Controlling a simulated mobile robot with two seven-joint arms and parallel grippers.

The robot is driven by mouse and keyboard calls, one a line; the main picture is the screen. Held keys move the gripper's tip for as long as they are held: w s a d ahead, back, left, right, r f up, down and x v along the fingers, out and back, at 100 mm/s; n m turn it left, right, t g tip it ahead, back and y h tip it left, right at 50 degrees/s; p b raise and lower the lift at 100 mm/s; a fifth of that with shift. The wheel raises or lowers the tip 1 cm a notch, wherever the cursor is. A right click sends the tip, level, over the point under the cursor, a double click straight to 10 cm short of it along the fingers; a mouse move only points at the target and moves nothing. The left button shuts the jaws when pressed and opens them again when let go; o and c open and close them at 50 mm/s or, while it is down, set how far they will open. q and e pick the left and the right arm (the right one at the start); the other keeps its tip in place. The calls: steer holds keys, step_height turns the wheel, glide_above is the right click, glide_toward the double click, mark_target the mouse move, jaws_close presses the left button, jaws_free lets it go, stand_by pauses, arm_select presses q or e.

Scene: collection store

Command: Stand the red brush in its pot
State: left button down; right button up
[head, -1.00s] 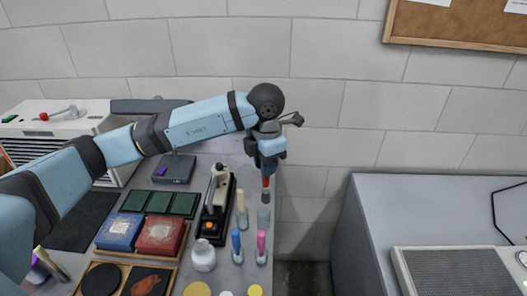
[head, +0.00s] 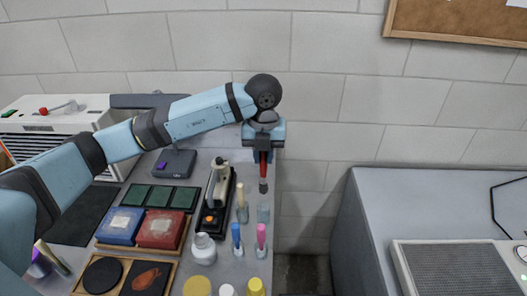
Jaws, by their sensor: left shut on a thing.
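The red brush (head: 264,172) hangs upright, bristles down, from my left gripper (head: 263,152), which is shut on its upper part. The brush's dark tip (head: 263,187) is just above a clear pot (head: 263,213) near the table's right edge, and appears roughly over its mouth. Whether the tip is level with the rim or behind it, I cannot tell. Neighbouring pots hold a cream brush (head: 241,198), a blue brush (head: 236,235) and a pink brush (head: 261,236). My right gripper is not in view.
A black stand with a cream-handled tool (head: 217,190) is left of the pots. A white bottle (head: 203,249), a wooden tray with blue and red boxes (head: 180,243) and green pads (head: 160,197) fill the table (head: 215,275). A gap separates it from a grey cabinet (head: 420,200).

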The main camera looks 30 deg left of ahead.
mark_target(263, 182)
arm_select(q)
steer(key=shift+f+b, duration=1.5)
steer(key=shift+f, duration=1.35)
steer(key=shift+f+b, duration=1.7)
steer(key=shift+f, duration=0.65)
steer(key=c, duration=0.9)
jaws_free()
steer(key=shift+c, duration=0.2)
step_height(263, 182, up, 14)
steer(key=shift+f+b, duration=0.1)
steer(key=shift+b, duration=0.4)
